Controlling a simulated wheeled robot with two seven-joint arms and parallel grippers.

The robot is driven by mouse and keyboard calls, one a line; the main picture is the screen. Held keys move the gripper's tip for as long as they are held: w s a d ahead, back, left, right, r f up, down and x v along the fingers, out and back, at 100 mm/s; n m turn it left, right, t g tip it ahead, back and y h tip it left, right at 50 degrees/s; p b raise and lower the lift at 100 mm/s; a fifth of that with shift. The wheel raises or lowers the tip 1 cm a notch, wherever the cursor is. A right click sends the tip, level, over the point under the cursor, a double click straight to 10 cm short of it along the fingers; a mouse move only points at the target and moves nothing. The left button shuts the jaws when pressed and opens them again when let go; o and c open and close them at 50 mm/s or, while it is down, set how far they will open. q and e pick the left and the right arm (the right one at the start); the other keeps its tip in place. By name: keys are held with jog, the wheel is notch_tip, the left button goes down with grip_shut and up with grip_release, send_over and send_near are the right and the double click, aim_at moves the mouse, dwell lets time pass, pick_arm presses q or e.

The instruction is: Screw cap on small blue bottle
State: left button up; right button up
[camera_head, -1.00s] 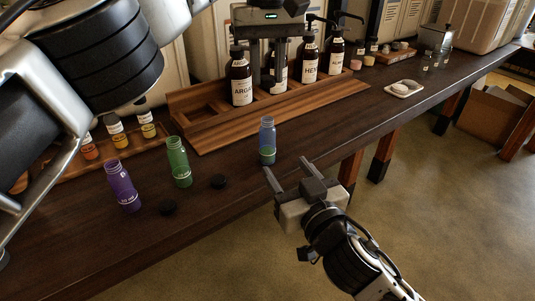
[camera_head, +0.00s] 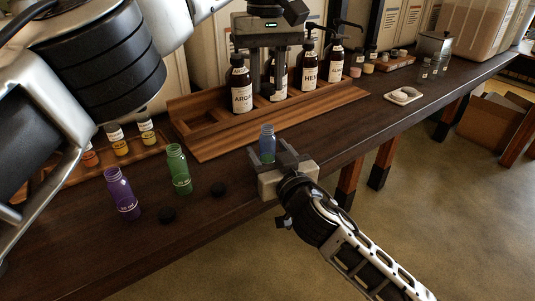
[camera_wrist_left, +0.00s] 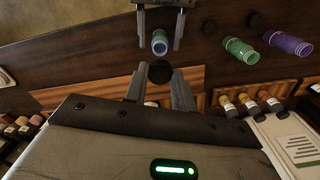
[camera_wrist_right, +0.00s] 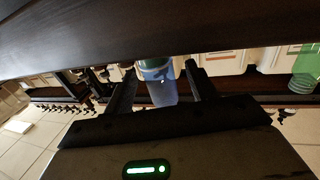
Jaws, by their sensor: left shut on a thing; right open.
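The small blue bottle (camera_head: 267,142) stands upright and uncapped near the table's front edge. It also shows between the fingers in the right wrist view (camera_wrist_right: 160,85). My right gripper (camera_head: 267,152) is open, with one finger on each side of the bottle. My left gripper (camera_head: 267,80) points down above and behind the bottle, shut on a black cap (camera_wrist_left: 160,72) seen between its fingertips in the left wrist view. In that view the bottle's open mouth (camera_wrist_left: 159,47) is just beyond the cap. In the head view the held cap is hard to make out.
A green bottle (camera_head: 179,168) and a purple bottle (camera_head: 121,192) stand open to the left. Two black caps (camera_head: 168,215) (camera_head: 218,189) lie in front of them. A wooden rack (camera_head: 200,148) with brown pump bottles (camera_head: 240,85) stands behind.

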jog(key=shift+x, duration=1.4)
grip_shut()
pick_arm(q)
send_over(267, 127)
jog(key=shift+f, duration=2.45)
jog(key=shift+f, duration=0.9)
jog(key=shift+f, duration=0.6)
